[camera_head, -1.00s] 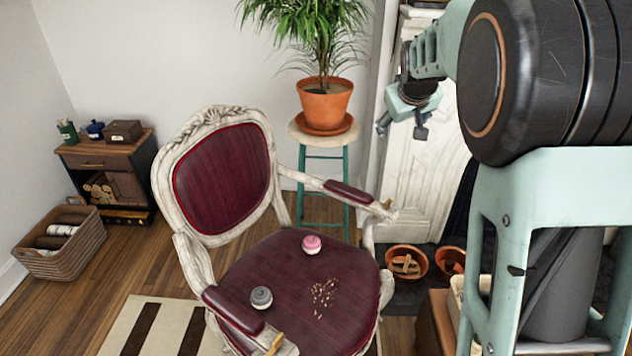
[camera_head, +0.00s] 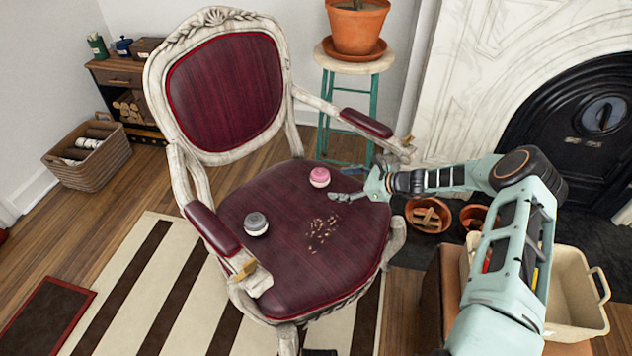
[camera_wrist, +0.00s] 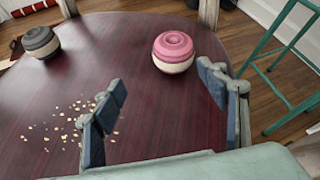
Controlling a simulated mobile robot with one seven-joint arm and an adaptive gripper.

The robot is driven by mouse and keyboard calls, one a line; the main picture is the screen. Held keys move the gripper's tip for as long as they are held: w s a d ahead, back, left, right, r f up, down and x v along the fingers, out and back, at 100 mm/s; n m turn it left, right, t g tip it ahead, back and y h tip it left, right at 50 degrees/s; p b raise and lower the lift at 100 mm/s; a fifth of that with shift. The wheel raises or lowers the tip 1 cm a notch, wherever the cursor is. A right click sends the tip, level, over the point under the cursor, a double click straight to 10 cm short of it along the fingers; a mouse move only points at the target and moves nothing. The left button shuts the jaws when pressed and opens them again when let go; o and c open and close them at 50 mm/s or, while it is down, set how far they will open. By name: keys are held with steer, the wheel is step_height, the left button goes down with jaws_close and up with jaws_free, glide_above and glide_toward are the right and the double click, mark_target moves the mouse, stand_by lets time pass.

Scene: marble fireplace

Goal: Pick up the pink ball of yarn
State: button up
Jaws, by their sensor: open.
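The pink ball of yarn (camera_head: 319,177), pink on top and cream below, rests on the dark red chair seat (camera_head: 290,270). It also shows in the wrist view (camera_wrist: 173,52), ahead of my fingers and nearer the right one. My gripper (camera_head: 338,188) is low over the right side of the seat, just right of and nearer than the pink ball. In the wrist view my gripper (camera_wrist: 165,105) is open, with nothing between its two blue-padded fingers. A grey ball (camera_head: 256,223) with a pale lower half sits to the left on the seat, also in the wrist view (camera_wrist: 40,42).
Crumbs (camera_head: 321,233) lie on the seat. The chair's armrests (camera_head: 366,122) and tall back (camera_head: 228,95) border it. A teal stool (camera_head: 347,66) with a potted plant (camera_head: 357,25) stands behind. Terracotta pots (camera_head: 428,215) and a cream bin (camera_head: 575,292) are at right.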

mark_target(319, 177)
steer(key=shift+w+d+f+m+t+y, duration=0.2)
steer(key=shift+w+m+t, duration=0.15)
steer(key=shift+m, duration=0.25)
steer(key=shift+w+d+f+m+t+y, duration=0.15)
steer(key=shift+w+m+t+y, duration=0.1)
steer(key=shift+w+m, duration=0.25)
steer(key=shift+w+a+f+m+b, duration=0.1)
steer(key=shift+w+a+m+b, duration=0.05)
steer(key=shift+m+b, duration=0.15)
steer(key=b+x, duration=0.3)
steer(key=x, duration=0.7)
steer(key=shift+a, duration=0.2)
steer(key=c, duration=1.3)
